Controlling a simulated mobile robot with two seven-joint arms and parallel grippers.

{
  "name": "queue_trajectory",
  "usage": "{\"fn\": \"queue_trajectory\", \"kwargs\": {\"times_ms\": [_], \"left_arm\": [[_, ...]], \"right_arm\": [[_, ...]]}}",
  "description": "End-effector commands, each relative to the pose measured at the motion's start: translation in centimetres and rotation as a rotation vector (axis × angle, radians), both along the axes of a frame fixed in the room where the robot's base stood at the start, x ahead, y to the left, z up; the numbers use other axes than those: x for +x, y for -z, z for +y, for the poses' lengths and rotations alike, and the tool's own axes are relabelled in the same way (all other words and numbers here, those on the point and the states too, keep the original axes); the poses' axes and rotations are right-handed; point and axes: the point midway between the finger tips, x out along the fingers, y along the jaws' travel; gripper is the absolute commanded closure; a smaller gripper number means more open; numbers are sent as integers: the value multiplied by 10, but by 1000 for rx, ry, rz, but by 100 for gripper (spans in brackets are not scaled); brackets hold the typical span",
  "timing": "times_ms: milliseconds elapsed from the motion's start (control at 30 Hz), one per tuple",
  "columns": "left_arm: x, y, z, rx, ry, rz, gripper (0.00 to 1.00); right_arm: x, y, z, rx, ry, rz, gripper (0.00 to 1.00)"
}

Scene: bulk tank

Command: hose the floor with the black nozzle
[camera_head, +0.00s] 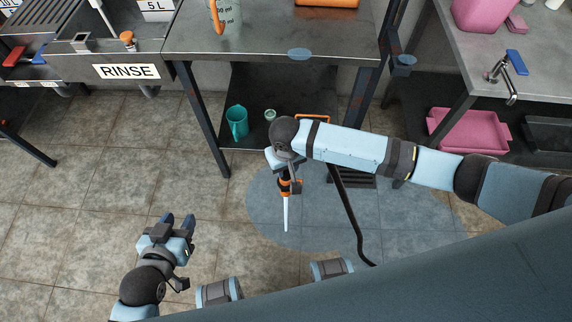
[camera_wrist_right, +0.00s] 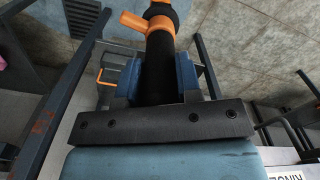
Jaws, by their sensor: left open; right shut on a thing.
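My right gripper (camera_wrist_right: 165,80) is shut on the black nozzle (camera_wrist_right: 158,65), whose orange collar and side lever show beyond the blue fingers in the right wrist view. In the head view the nozzle (camera_head: 285,186) hangs below my right wrist, partly hidden by it, and points down. A white streak (camera_head: 286,215) runs from its lower end toward the tiled floor (camera_head: 95,170). A bluish round patch (camera_head: 268,205) lies on the floor around it. A black hose (camera_head: 350,215) runs down to the right of the nozzle. My left gripper (camera_head: 178,222) is open and empty above the floor at lower left.
A steel table (camera_head: 270,38) with a lower shelf stands behind the nozzle. A teal jug (camera_head: 237,122) is on that shelf. The rinse sink (camera_head: 75,68) is at upper left. A bench (camera_head: 490,60) with a pink tray (camera_head: 466,130) below stands right. Floor at left is open.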

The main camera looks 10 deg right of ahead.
Motion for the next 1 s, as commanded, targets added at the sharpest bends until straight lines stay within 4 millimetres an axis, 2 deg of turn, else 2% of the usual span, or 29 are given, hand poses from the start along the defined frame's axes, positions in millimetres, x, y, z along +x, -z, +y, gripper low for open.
{"fn": "queue_trajectory", "kwargs": {"times_ms": [433, 800, 1000], "left_arm": [[0, -2, 0, 0, 0, 0, 57], [0, -19, 0, 0, 0, 0, 57], [0, -19, 0, 0, 0, 0, 57]], "right_arm": [[0, -1, -2, 0, 0, 0, 100], [-5, -2, -18, 0, 1, 1, 100], [-6, 0, -21, 1, 0, 0, 100]]}}
